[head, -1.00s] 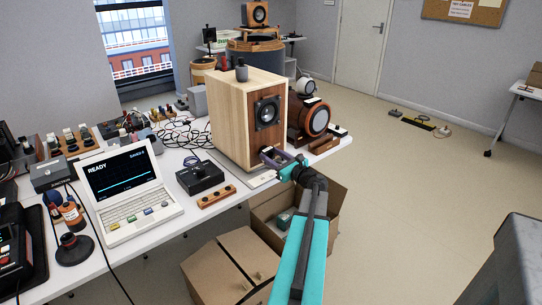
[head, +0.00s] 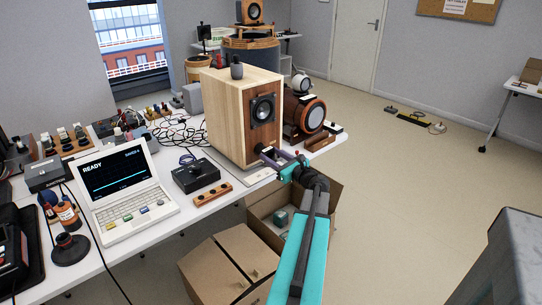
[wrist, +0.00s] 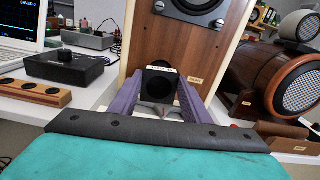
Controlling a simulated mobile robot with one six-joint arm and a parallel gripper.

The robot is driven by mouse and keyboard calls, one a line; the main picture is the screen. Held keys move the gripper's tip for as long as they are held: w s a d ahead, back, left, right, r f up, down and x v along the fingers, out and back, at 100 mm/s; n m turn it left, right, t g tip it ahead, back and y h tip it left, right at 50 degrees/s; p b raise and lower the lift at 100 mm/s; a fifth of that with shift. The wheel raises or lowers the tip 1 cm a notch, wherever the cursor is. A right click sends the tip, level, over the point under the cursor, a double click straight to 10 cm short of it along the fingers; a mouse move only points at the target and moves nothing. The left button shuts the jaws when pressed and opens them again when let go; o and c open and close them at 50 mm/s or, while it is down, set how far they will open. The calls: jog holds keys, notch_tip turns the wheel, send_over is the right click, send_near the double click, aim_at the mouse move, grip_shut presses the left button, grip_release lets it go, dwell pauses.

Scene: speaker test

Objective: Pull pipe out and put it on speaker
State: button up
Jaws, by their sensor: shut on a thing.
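The wooden speaker (head: 228,112) stands upright on the white bench, its brown front facing right, with a round driver in its upper part. The pipe (wrist: 158,90) is a dark piece with a small white label, low at the speaker's front in the wrist view. My gripper (head: 268,154) is at the lower front of the speaker, its purple fingers (wrist: 158,108) on both sides of the pipe and shut on it. How much of the pipe sits inside the speaker is hidden. Small dark objects (head: 237,71) stand on the speaker's top.
A round brown speaker (head: 310,117) stands close on the right. A black box (head: 195,176), a wooden block with holes (head: 213,195) and a laptop-like device (head: 117,182) lie on the bench to the left.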

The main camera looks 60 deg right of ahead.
jog(key=v, duration=0.7)
jog(key=shift+s, duration=0.25)
dwell(2.0)
